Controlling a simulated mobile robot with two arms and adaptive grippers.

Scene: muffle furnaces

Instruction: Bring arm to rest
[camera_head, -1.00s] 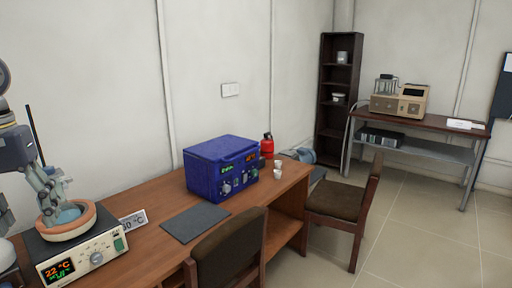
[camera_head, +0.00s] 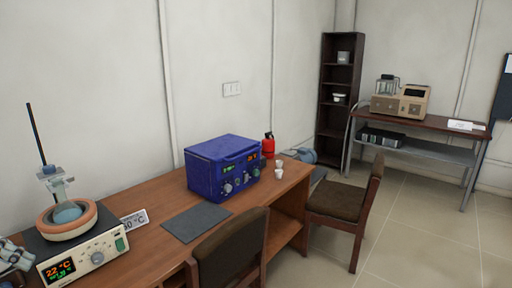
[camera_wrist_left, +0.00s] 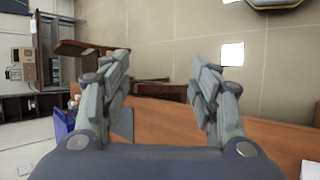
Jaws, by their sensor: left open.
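My left gripper (camera_head: 18,257) shows at the lower left edge of the head view, low beside the heating mantle (camera_head: 66,222) and apart from the flask. In the left wrist view my left gripper (camera_wrist_left: 163,72) is open, with its two fingers spread and nothing between them. The round flask (camera_head: 67,211) sits upright in the orange ring of the mantle, whose front display reads 22 °C. My right gripper is in neither view.
A wooden desk (camera_head: 150,245) carries the mantle, a temperature sign (camera_head: 134,219), a grey mat (camera_head: 197,222), a blue muffle furnace (camera_head: 222,167) and small white cups (camera_head: 279,168). A chair (camera_head: 232,250) stands at the desk's front. Open floor lies to the right.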

